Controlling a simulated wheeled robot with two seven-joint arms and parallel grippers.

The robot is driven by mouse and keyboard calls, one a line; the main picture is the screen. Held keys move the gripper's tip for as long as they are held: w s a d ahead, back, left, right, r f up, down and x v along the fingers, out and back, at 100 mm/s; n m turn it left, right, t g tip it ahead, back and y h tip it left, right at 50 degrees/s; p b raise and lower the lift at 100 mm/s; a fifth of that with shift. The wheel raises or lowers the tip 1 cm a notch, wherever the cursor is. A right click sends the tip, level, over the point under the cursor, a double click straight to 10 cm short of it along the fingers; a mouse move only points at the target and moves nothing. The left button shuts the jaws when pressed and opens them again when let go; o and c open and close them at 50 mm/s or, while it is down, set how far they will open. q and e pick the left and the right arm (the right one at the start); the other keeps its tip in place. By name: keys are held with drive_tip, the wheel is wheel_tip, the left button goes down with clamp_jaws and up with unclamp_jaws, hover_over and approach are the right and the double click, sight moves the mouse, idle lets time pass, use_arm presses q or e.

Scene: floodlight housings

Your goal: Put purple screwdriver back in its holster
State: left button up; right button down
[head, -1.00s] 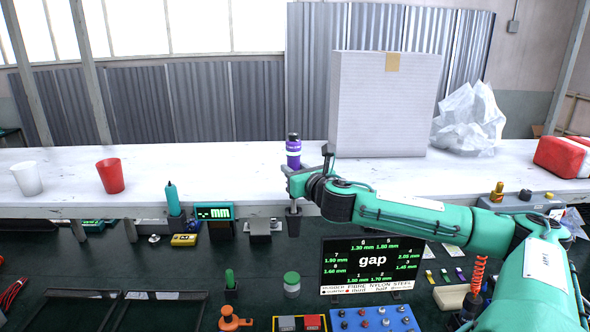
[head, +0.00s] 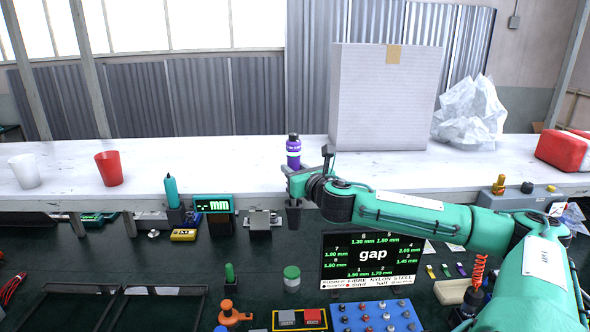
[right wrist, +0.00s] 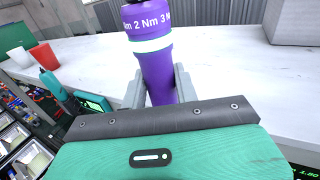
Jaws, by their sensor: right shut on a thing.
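The purple screwdriver (head: 293,152) stands upright in my right gripper (head: 296,178), with a white band and dark cap at its top. In the right wrist view its purple handle (right wrist: 160,75) is between the two grey fingers, which are shut on it. Below the gripper, at the shelf's front edge, a dark tube-like holder (head: 293,217) shows, probably the holster. The gripper is directly above it and hides its top. The screwdriver's lower end is hidden, so I cannot tell how far it is inside. My left gripper is not in view.
The white shelf (head: 230,170) carries a red cup (head: 109,168), a white cup (head: 25,171) and a large box (head: 385,100). Beside the holder are a metal block (head: 260,220) and a green "mm" display (head: 214,204). The gap screen (head: 373,258) stands below right.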

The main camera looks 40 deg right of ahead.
drive_tip(key=shift+f+b, duration=1.4)
drive_tip(key=shift+f, duration=0.6)
drive_tip(key=c, duration=1)
unclamp_jaws()
drive_tip(key=shift+s+f, duration=0.1)
drive_tip(key=shift+s, duration=0.1)
drive_tip(key=shift+s+d+b, duration=0.1)
drive_tip(key=shift+s+b, duration=0.3)
drive_tip(key=shift+b, duration=0.1)
drive_tip(key=b+v, duration=0.6)
drive_tip(key=v, duration=0.6)
drive_tip(key=shift+s+a, duration=0.35)
